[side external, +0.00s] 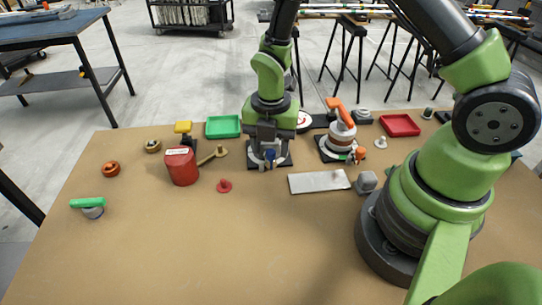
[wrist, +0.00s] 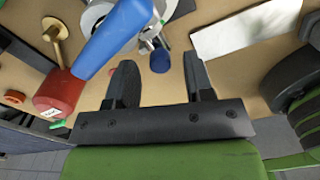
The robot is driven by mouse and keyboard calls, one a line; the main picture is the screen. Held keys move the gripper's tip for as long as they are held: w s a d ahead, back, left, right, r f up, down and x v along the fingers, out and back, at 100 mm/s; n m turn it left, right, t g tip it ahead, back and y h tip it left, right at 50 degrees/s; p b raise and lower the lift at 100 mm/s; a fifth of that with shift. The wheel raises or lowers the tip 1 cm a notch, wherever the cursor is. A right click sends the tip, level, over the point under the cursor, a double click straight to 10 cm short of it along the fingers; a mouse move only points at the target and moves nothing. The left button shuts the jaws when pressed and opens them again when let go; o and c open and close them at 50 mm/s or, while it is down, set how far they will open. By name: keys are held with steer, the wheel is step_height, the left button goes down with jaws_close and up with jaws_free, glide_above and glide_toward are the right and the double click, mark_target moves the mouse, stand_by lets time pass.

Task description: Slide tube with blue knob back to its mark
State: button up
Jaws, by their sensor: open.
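My gripper (wrist: 163,75) is open, with its two dark fingers apart and nothing visible between the tips. In the side view my gripper (side external: 269,138) is over a small fixture on a dark base (side external: 282,164). In the wrist view a dark blue knob (wrist: 160,61) sits on a silvery metal part just beyond and between the fingertips, seemingly not touched. The blue knob (side external: 270,154) is small in the side view. A large blue handle (wrist: 112,38) slants across the wrist view, left of the knob. The tube's mark cannot be made out, and my gripper hides much of the fixture.
A red can (side external: 182,170) and a brass-coloured part (side external: 213,155) stand left of the fixture. A pale plate (side external: 319,181) and a grey block (side external: 367,182) lie right. An orange-handled fixture (side external: 341,132) stands close behind right. The table's (side external: 230,245) front middle is clear.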

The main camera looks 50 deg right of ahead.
mark_target(271, 151)
steer(key=shift+f, duration=1.85)
